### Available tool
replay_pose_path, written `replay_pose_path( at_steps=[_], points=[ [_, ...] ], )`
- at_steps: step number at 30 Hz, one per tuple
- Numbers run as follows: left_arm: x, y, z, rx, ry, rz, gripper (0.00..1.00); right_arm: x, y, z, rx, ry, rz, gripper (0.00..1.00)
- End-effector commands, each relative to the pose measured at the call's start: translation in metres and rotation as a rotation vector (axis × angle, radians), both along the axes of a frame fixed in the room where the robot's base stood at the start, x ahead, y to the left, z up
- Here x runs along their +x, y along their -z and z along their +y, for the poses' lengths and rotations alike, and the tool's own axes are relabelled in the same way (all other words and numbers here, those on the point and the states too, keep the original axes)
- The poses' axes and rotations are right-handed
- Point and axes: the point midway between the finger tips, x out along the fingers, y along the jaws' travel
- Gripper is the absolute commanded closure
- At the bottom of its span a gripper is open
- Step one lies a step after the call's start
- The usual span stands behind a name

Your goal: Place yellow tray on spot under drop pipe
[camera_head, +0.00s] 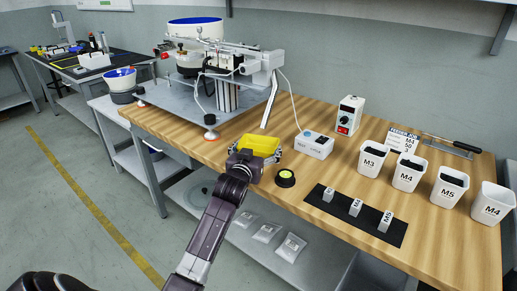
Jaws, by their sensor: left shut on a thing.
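The yellow tray (262,142) is at the front edge of the wooden workbench, left of the middle. My left gripper (258,156) is at the tray's near side and shut on it. The fingers partly cover the tray, and I cannot tell whether it touches the bench top. The silver drop pipe (270,104) slants down from the feeder machine, and its lower end is just behind the tray. No marked spot can be made out on the bench beneath the pipe. My right gripper is not in view.
A round black and yellow-green item (286,177) sits close right of the tray. A white box (314,145) stands behind it. A black mat (356,214) with small labelled blocks and several white bins (408,174) are further right. The feeder's plate (178,106) is left.

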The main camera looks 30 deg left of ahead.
Motion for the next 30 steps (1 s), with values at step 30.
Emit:
replay_pose_path(
  at_steps=[30],
  points=[
    [-0.033, -0.006, -0.011, 0.000, 0.001, 0.001, 0.00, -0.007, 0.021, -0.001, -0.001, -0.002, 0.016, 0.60]
  ],
)
